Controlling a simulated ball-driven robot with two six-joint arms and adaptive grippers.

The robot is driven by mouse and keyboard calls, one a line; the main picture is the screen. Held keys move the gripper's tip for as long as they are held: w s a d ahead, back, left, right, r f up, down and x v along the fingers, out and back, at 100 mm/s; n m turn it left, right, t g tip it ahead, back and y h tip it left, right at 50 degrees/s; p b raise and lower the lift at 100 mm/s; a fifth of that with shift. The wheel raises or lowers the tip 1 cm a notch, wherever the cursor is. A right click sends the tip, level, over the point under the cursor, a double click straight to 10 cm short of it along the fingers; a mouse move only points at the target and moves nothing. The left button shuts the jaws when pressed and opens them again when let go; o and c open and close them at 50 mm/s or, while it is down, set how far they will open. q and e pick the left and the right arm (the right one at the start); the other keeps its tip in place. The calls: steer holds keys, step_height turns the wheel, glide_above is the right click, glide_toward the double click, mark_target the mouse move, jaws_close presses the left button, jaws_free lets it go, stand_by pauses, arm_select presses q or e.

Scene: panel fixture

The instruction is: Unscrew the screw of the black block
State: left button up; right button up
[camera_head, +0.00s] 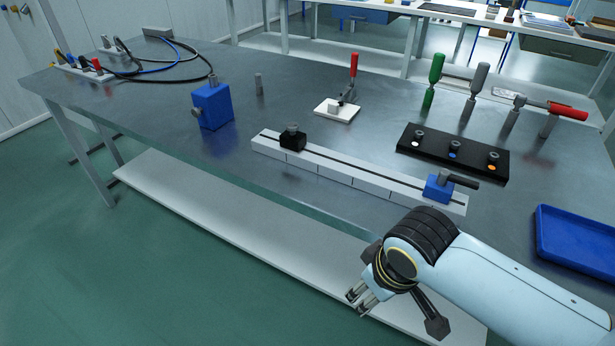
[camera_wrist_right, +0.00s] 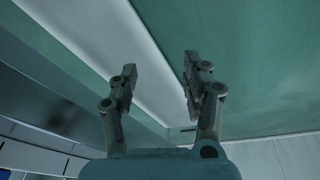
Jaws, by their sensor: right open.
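The black block (camera_head: 293,142) sits on the left part of a light grey slotted rail (camera_head: 330,169) on the metal table. A grey screw (camera_head: 293,128) with a knob-like head stands upright in its top. My right gripper (camera_head: 361,299) is in front of the table edge, well below and to the right of the black block. In the right wrist view its two fingers (camera_wrist_right: 158,75) are apart with nothing between them. My left gripper is not in view.
A blue block (camera_head: 438,188) with a dark handle sits at the rail's right end. A black panel (camera_head: 453,154) with several knobs, a white plate with a red-handled clamp (camera_head: 337,109), a blue box (camera_head: 212,105) and a blue tray (camera_head: 575,240) stand around it.

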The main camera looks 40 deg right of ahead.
mark_target(294, 125)
steer(key=w+r+m+p, duration=0.2)
steer(key=w+r, duration=0.2)
steer(key=r, duration=0.5)
steer(key=w+d+r+m, duration=0.1)
steer(key=w+m, duration=0.2)
steer(key=w, duration=0.2)
steer(key=w+d+r+m+p, duration=0.1)
steer(key=w+r+m, duration=0.1)
steer(key=w+m, duration=0.2)
steer(key=w+d+r+m+g, duration=0.1)
steer(key=w+d+m, duration=0.1)
steer(key=w+m, duration=0.2)
steer(key=shift+w+r, duration=0.15)
steer(key=shift+w, duration=1.3)
steer(key=w+d+r+m+g+y+p, duration=0.15)
steer(key=w+d+r+m, duration=0.25)
steer(key=w+r+m, duration=0.9)
steer(key=shift+h, duration=0.25)
steer(key=f, duration=0.3)
steer(key=f+b, duration=0.1)
steer(key=f, duration=0.6)
steer(key=shift+s+a+f, duration=0.1)
steer(key=shift+a+f, duration=0.15)
steer(key=shift+f, duration=0.05)
jaws_close()
